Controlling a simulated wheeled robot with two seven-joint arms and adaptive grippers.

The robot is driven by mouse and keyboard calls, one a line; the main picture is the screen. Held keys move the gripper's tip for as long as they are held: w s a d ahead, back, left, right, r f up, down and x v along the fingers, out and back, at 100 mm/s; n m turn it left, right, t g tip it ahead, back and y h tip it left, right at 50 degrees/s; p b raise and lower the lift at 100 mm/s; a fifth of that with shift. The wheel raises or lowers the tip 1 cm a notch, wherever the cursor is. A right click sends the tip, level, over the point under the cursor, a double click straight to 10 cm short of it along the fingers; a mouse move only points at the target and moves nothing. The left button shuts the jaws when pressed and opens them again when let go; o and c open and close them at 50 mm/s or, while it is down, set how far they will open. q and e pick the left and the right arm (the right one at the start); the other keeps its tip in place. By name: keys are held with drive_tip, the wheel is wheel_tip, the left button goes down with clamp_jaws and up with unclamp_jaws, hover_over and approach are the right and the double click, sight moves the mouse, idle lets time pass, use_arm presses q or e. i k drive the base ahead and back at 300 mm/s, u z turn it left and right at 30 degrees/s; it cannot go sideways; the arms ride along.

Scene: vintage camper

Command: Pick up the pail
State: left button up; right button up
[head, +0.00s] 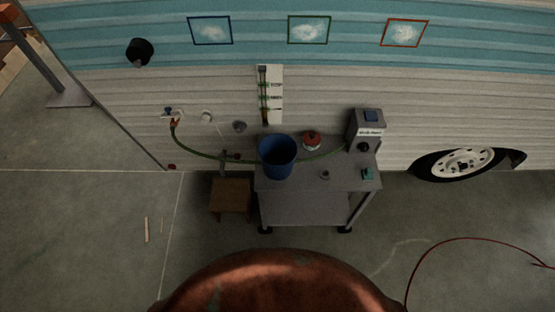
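A blue pail (278,169) stands upright on the left part of a grey cart's top (309,184), against the camper's side. Its open rim faces up toward me, and the inside looks dark and empty. I cannot make out a handle on it. Neither of my grippers shows in the head view.
A grey box-shaped device (366,126) and a red round item (312,139) stand on the cart. A green hose (201,154) runs behind the pail. A wooden stool (231,200) is left of the cart. A red cable (470,239) lies on the right floor.

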sight(273, 147)
drive_tip(key=u, duration=3.45)
drive_tip(key=k, duration=1)
drive_tip(key=z, duration=1.8)
